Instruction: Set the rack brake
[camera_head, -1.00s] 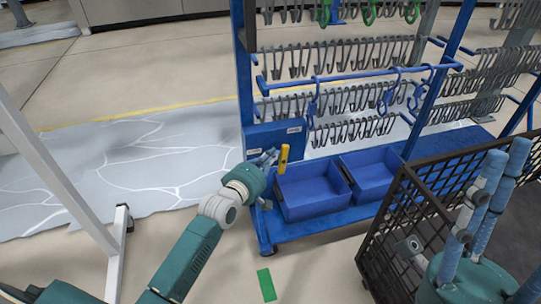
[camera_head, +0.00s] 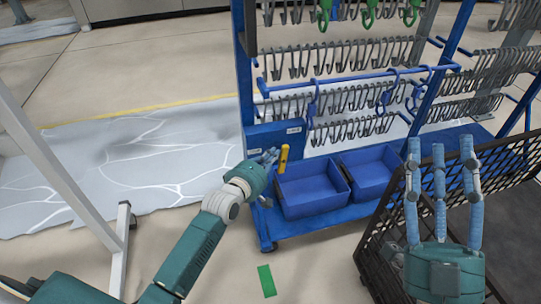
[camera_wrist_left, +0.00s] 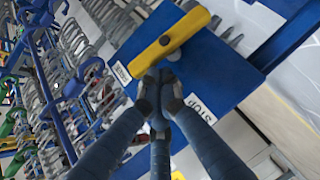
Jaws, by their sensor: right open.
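The brake lever (camera_head: 284,158) is a yellow handle on a blue plate (camera_head: 262,136) at the left end of the blue rack. In the head view it stands nearly upright. In the left wrist view the yellow lever (camera_wrist_left: 170,40) lies slantwise across the blue plate, with a STOP label (camera_wrist_left: 200,108) to its lower right. My left gripper (camera_head: 270,157) is beside the lever; the wrist view shows its fingertips (camera_wrist_left: 161,92) bunched together next to the lever, with nothing visible between them. Contact is unclear. My right gripper (camera_head: 440,165) is open and empty, fingers pointing up.
Two blue bins (camera_head: 312,190) sit on the rack's base, right of the lever. Rows of hooks (camera_head: 340,58) hang above. A dark mesh cart (camera_head: 375,240) stands at the right beside my right gripper.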

